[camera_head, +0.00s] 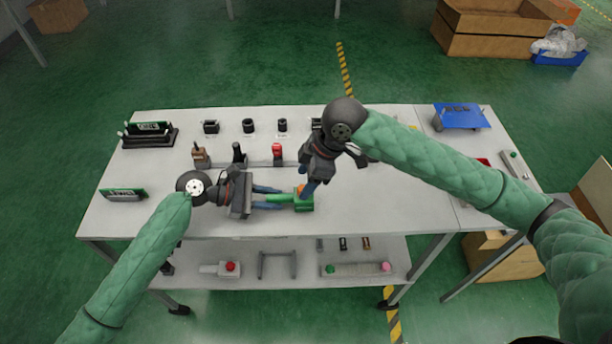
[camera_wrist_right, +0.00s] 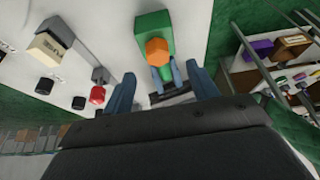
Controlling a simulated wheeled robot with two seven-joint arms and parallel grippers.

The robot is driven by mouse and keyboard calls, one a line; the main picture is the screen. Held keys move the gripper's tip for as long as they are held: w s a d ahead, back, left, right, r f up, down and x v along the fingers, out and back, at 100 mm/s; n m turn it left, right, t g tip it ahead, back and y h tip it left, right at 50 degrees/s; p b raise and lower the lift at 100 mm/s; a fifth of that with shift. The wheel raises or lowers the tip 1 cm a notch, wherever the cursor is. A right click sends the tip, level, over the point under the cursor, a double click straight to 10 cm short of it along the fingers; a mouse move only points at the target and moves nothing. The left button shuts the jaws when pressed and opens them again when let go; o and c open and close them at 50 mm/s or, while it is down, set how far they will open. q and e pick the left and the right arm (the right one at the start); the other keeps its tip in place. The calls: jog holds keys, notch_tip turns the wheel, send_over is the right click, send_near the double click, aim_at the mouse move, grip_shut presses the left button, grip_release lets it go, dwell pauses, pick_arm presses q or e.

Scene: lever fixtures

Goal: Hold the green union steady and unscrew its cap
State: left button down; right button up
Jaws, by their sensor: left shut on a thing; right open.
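The green union (camera_head: 303,206) sits near the front edge of the table, with a green part reaching left from it. Its orange hexagonal cap (camera_wrist_right: 157,51) shows clearly in the right wrist view, where the green body (camera_wrist_right: 152,26) lies behind it. My left gripper (camera_head: 279,197) comes in from the left and is shut on the green part of the union. My right gripper (camera_head: 310,188) points down above the union and hides much of the cap in the head view. In the right wrist view its blue fingers (camera_wrist_right: 162,88) are spread, with the cap beyond the gap and nothing between them.
A red-topped lever (camera_head: 277,152) and other dark fixtures stand behind the union. A blue-topped stand (camera_head: 459,116) is at the back right. A black rack (camera_head: 150,135) is at the left. The tabletop (camera_head: 370,210) right of the union is clear.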

aim_at(303, 186)
jog(key=shift+f, duration=0.1)
dwell(0.4)
jog(key=shift+f, duration=1.4)
